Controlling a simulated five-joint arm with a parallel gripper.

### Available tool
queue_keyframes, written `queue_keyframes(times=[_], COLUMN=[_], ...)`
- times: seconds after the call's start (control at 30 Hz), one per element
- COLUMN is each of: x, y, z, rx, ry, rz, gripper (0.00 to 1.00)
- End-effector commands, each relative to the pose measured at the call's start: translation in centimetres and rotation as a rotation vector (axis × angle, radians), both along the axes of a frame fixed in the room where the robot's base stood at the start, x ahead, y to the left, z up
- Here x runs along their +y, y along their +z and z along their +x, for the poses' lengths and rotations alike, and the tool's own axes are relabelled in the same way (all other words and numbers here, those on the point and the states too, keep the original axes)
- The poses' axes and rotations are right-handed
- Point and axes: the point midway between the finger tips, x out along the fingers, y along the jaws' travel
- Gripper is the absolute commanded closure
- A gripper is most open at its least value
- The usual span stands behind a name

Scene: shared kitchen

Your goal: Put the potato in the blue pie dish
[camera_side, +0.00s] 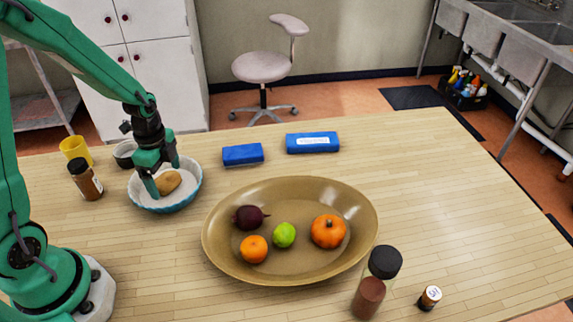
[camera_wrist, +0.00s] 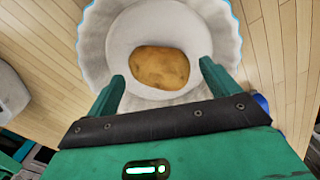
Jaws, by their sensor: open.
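The potato (camera_side: 168,183) lies in the blue pie dish (camera_side: 142,200), which has a white inside and a blue outer rim. In the wrist view the potato (camera_wrist: 160,68) rests on the dish's white floor, with the fluted dish wall (camera_wrist: 95,35) around it. My gripper (camera_side: 165,180) is over the dish, with its fingers reaching down inside near the potato. In the wrist view my gripper (camera_wrist: 162,80) is open, with one finger at each side of the potato's near edge and visible gaps between them.
A large tan oval bowl (camera_side: 225,262) holds a beet, an orange, a lime and a small pumpkin. A yellow cup (camera_side: 75,150), a brown jar (camera_side: 85,180) and a dark-rimmed bowl (camera_side: 123,152) stand near the dish. Two blue boxes (camera_side: 243,154) (camera_side: 312,142) lie behind.

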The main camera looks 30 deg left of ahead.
Motion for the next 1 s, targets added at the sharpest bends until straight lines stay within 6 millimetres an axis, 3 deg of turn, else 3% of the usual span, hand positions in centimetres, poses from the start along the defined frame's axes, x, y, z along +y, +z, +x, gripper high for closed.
queue_keyframes(times=[0.6,0.8,1.0], x=[0.0,0.0,0.0], y=[8.4,10.2,10.7], z=[0.1,0.1,0.0], rx=[-0.006,-0.004,0.0], ry=[0.0,0.0,0.0], rz=[0.001,0.001,0.0], gripper=[0.12,0.12,0.12])
